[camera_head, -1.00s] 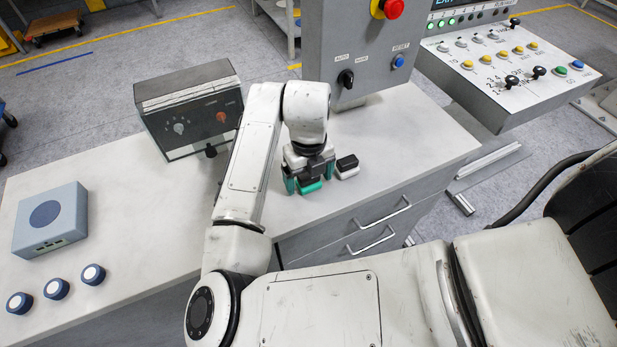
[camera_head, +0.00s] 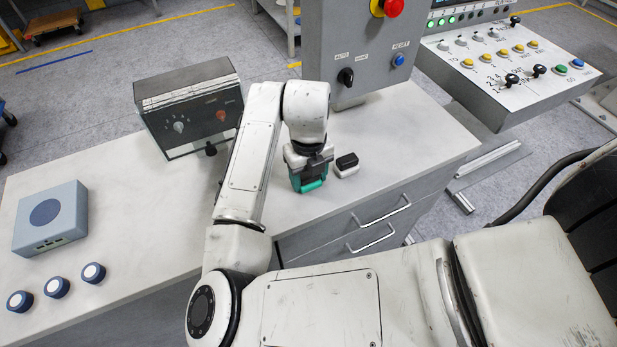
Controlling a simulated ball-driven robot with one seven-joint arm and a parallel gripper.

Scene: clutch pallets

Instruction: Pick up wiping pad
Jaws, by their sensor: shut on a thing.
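My gripper (camera_head: 309,178) points down over the front part of the light worktop, with its teal-tipped fingers close together. It is shut on a small teal pad (camera_head: 311,186), which shows low between the fingers at the front. The fingers and wrist hide most of the pad. I cannot tell whether it touches the worktop. A small block with a black top and white base (camera_head: 346,167) stands just right of the gripper, apart from it. The picture does not settle which of the two is the wiping pad.
A grey control box (camera_head: 190,105) with knobs stands behind left of my arm. A tall panel (camera_head: 350,55) rises behind the gripper. A blue-grey box (camera_head: 50,217) and three round knobs (camera_head: 57,288) are at left. The left-middle worktop (camera_head: 140,215) is clear.

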